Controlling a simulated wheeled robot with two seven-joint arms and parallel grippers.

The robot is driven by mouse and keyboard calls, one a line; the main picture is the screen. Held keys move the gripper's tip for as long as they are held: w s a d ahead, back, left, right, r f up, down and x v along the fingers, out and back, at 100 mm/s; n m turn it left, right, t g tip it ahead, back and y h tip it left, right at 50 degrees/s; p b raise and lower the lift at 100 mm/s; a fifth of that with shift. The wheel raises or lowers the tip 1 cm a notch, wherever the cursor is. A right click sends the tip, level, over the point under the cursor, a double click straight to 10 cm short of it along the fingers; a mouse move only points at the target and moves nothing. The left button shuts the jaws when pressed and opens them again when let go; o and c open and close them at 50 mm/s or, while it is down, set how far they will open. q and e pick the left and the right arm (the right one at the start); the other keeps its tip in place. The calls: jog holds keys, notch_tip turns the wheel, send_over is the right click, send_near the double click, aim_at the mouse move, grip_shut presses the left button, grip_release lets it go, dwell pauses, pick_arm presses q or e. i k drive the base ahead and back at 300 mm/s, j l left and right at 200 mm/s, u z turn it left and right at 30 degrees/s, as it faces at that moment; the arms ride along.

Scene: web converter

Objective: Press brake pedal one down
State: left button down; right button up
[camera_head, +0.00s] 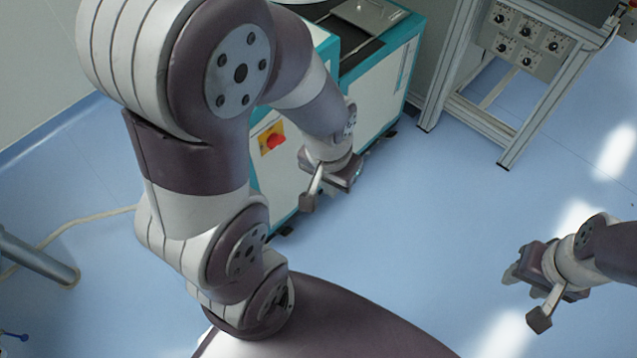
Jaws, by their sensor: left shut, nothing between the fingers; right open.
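The white and teal cabinet (378,92) stands on the blue floor, with dark feet or casters (390,131) along its bottom edge. No brake pedal can be made out clearly; the lower front of the cabinet is partly hidden by my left arm. My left gripper (345,176) is shut and empty, beside the cabinet's near side and low toward its bottom edge. I cannot tell whether it touches anything. My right gripper (524,268) is open and empty over bare floor at the right, well apart from the cabinet.
A red emergency button (273,142) on a yellow plate sits on the cabinet. A metal frame (485,120) with a knob panel (527,40) stands at the upper right. A grey tube (38,258) and a pale cable (85,222) are at the left. The middle floor is clear.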

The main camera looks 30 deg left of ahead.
aim_at(284, 231)
jog(key=i, duration=1.15)
jog(key=u, duration=1.55)
